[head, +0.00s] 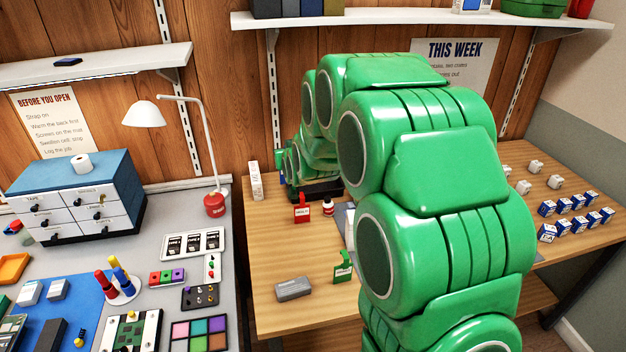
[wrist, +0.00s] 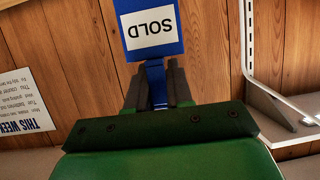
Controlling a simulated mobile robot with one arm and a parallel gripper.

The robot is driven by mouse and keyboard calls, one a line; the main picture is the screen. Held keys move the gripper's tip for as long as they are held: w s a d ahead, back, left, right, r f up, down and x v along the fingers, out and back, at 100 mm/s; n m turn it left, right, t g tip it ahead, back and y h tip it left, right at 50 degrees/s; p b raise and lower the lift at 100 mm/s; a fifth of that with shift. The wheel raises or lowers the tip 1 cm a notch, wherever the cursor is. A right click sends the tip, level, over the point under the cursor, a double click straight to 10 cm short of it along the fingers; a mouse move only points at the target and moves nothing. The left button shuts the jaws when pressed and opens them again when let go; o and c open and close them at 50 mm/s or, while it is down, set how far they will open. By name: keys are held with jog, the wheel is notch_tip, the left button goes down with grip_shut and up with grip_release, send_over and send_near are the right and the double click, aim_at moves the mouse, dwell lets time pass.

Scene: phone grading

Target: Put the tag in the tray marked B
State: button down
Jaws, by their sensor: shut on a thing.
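In the wrist view, my gripper (wrist: 157,78) is shut on the narrow strap of a blue tag (wrist: 127,10). The tag has a white label reading SOLD, upside down in this view. The tag is up in front of the wooden wall, clear of any surface there, and its far end is cut off by the frame edge. I cannot make out a tray marked B in either view.
Blue-and-white boxes (head: 563,206) stand at right. A lamp (head: 214,203) and drawer unit (head: 85,190) stand left. Shelves (head: 420,18) overhang.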

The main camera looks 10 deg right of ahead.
jog(key=w+d, duration=0.5)
jog(key=d, duration=0.6)
jog(key=w+f, duration=1.4)
jog(key=shift+d+f+m+h, duration=0.3)
jog(key=shift+d+f+h, duration=0.05)
jog(key=shift+d+h, duration=0.1)
jog(key=shift+w+f, duration=0.15)
jog(key=shift+f, duration=1.5)
jog(key=shift+f, duration=0.1)
jog(key=c, duration=1)
grip_release()
